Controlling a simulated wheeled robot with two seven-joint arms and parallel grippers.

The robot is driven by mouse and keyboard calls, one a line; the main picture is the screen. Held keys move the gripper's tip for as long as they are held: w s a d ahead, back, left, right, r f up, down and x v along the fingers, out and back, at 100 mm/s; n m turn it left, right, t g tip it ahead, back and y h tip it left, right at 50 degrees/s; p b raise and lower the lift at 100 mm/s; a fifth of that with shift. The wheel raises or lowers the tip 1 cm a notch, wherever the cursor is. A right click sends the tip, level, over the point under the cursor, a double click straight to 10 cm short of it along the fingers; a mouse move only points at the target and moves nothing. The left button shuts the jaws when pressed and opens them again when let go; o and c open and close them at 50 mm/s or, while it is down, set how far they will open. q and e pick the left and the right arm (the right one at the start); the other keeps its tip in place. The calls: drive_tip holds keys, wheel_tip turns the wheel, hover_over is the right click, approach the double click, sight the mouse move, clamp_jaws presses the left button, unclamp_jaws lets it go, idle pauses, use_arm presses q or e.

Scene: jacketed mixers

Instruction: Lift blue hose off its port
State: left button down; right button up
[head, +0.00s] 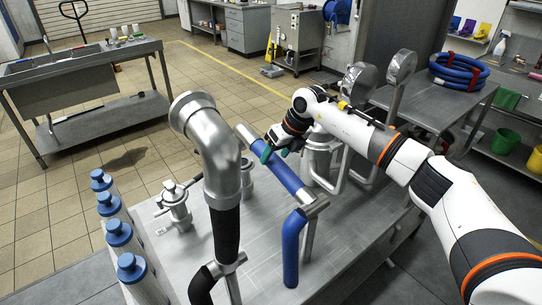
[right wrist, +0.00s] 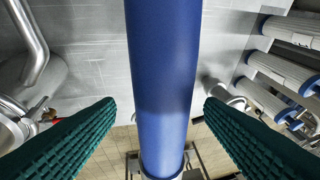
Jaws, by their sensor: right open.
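The blue hose (head: 285,178) has a silver fitting at each end of its upper stretch. From the near fitting it bends down toward the steel bench top (head: 265,255). My right gripper (head: 267,151) is at the far part of the hose's upper stretch. In the right wrist view the hose (right wrist: 163,75) runs between the two green ribbed fingers, with a gap on each side. The right gripper is open around it and not clamped. The port under the hose is hard to make out. My left gripper is in neither view.
A large steel elbow pipe (head: 210,135) with a black lower part stands left of the hose. Several blue-capped white cylinders (head: 118,232) line the left edge. Steel valves (head: 176,205) stand on the bench. A coiled blue hose (head: 460,70) lies on a back table.

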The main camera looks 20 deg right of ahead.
drive_tip(key=shift+p+x, duration=0.5)
drive_tip(key=shift+x, duration=1.55)
drive_tip(key=shift+r, duration=0.1)
drive_tip(key=c, duration=1.4)
